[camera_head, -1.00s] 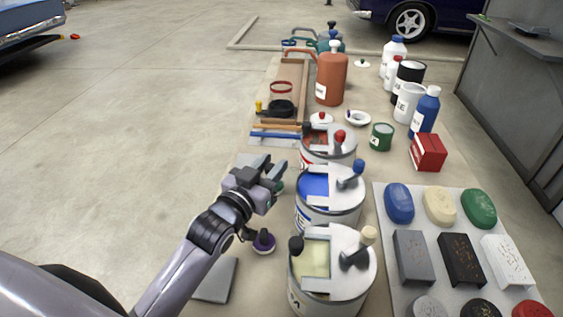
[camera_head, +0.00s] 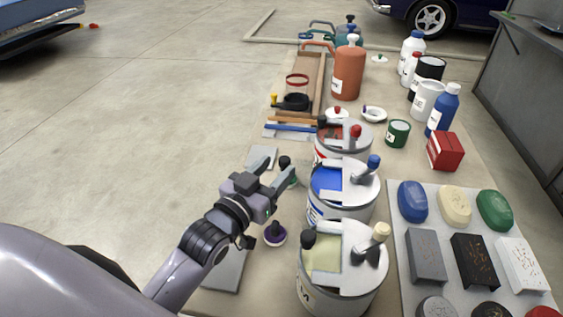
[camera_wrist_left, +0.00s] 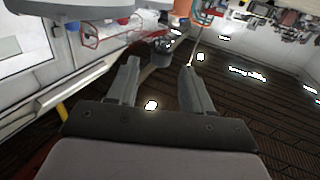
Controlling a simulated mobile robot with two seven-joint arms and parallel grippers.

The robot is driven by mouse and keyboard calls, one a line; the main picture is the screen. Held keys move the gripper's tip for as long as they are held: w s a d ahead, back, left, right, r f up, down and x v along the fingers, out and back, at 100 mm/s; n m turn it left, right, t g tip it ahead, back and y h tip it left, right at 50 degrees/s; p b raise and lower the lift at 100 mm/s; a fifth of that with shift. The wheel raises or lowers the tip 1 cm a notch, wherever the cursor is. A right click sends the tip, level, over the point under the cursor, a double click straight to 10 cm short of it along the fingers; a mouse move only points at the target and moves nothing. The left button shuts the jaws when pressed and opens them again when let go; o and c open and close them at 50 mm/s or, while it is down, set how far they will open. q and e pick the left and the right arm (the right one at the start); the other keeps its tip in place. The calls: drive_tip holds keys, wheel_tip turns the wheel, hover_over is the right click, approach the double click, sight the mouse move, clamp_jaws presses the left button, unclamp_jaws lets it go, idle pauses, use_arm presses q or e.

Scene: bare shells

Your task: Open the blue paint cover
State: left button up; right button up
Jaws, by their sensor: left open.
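The blue paint can (camera_head: 337,214) stands between the red-paint and cream-paint cans in the head view. Blue paint (camera_head: 323,181) shows in the left part of its top. Its grey metal cover (camera_head: 356,190) lies over the right part, with a blue ball knob (camera_head: 373,162) on a tilted stem. My left gripper (camera_head: 279,167) is open and empty, left of the blue can and apart from it. In the left wrist view, its open fingers (camera_wrist_left: 160,78) show a dark round knob beyond and between them. My right gripper is not in view.
The red-paint can (camera_head: 330,156) and cream-paint can (camera_head: 313,282) flank the blue one closely. A dark-knobbed green item (camera_head: 285,163) and a purple item (camera_head: 275,236) stand near my gripper. A grey tray (camera_head: 400,265) with several coloured blocks lies right of the cans.

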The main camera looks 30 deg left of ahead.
use_arm(q)
drive_tip(key=shift+s+a, duration=0.2)
drive_tip(key=shift+s, duration=1.1)
